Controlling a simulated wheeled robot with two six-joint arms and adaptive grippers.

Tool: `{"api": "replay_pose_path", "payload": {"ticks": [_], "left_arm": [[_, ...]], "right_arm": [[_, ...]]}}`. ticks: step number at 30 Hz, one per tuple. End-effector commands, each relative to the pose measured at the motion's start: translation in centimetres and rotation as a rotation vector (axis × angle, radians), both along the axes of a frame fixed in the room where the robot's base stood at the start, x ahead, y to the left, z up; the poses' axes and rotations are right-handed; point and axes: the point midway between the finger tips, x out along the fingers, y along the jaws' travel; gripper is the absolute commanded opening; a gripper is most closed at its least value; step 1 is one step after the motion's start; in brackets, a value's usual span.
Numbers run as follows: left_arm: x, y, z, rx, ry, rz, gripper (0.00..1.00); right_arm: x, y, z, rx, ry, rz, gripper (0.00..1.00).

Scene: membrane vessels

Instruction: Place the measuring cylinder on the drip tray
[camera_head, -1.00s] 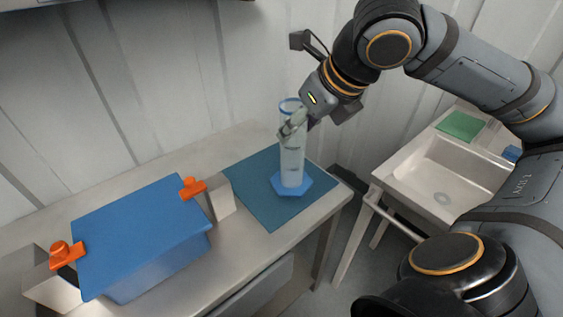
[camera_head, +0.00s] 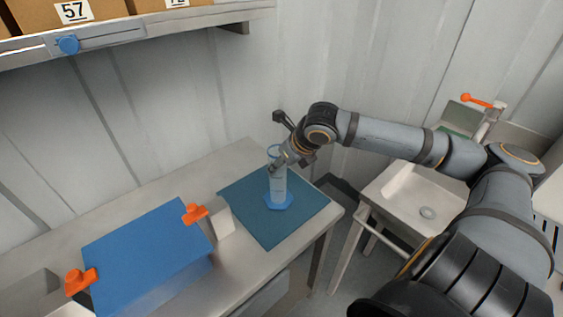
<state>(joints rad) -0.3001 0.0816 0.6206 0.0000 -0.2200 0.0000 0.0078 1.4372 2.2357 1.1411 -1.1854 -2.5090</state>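The measuring cylinder (camera_head: 279,186) is clear, with a blue rim and a blue hexagonal foot, and is upright. It appears over the flat teal sheet (camera_head: 262,226) at the right end of the table; I cannot tell whether the foot touches it. My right gripper (camera_head: 277,166) reaches in from the right and is shut on the upper part of the cylinder; a finger crosses in front of it. I cannot tell whether the teal sheet is the drip tray. A dark slotted panel (camera_head: 549,232) shows at the right edge, partly cut off. My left gripper is not in view.
A blue box (camera_head: 148,252) with orange clamps (camera_head: 194,213) stands on the table (camera_head: 130,190) left of the teal sheet. A white sink (camera_head: 403,205) with an orange-handled tap (camera_head: 482,101) is to the right. A shelf (camera_head: 150,35) with cartons hangs at upper left.

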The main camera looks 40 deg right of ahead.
Motion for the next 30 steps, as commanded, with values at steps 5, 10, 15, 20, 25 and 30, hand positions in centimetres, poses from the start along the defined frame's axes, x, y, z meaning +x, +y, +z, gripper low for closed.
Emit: {"api": "replay_pose_path", "payload": {"ticks": [5,10,15,20,25,30], "left_arm": [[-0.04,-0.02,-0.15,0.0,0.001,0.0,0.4],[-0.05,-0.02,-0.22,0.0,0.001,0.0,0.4],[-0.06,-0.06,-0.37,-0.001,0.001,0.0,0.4],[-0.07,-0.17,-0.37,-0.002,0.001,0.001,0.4],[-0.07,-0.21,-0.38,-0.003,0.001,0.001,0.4],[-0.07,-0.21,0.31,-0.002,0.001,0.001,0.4]], "right_arm": [[0.01,0.05,-0.84,0.001,-0.002,0.001,0.0],[0.02,0.05,-0.88,0.001,-0.002,0.001,0.0],[0.0,0.05,-1.15,0.001,-0.001,0.001,0.53],[0.0,0.05,-1.14,0.001,-0.001,0.001,0.69],[0.01,0.05,-1.12,0.001,-0.001,0.001,0.69],[-0.01,0.02,-0.36,0.0,-0.001,0.0,0.69]]}}
